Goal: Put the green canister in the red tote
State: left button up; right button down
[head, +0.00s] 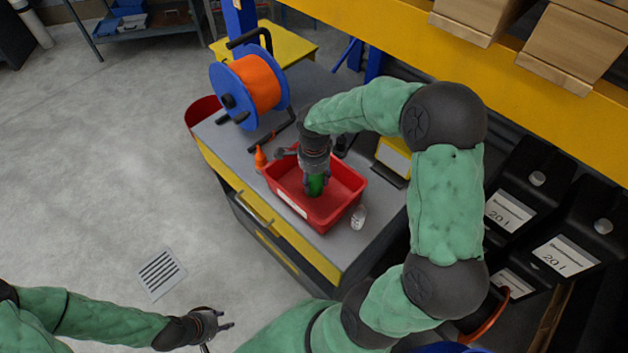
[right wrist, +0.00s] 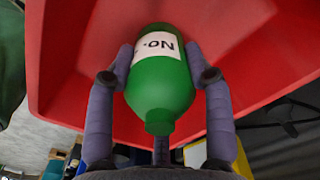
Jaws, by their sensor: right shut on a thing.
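The green canister (right wrist: 160,88) has a white label and sits between the fingers of my right gripper (right wrist: 163,75) in the right wrist view. My right gripper is shut on it. In the head view the canister (head: 316,184) shows inside the outline of the red tote (head: 345,208), below my right gripper (head: 316,176). The red tote (right wrist: 265,60) fills the background of the right wrist view. I cannot tell whether the canister touches the tote floor. My left gripper (head: 225,325) is at the lower left over the floor, its fingers apart and empty.
The tote stands on a grey-topped cabinet (head: 235,150) with yellow drawers. An orange bottle (head: 260,157) and a white object (head: 359,217) are beside the tote. A blue and orange reel (head: 255,88) stands behind. Black jerrycans (head: 510,200) are at the right.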

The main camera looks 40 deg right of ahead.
jog(key=shift+f, duration=0.25)
jog(key=shift+f, duration=0.2)
jog(key=shift+c, duration=2.4)
grip_release()
jog(key=shift+r, duration=0.1)
jog(key=shift+r, duration=0.3)
notch_tip(320, 180, up, 12)
jog(key=p, duration=0.3)
jog(key=shift+f+p, duration=0.2)
jog(key=shift+p, duration=0.2)
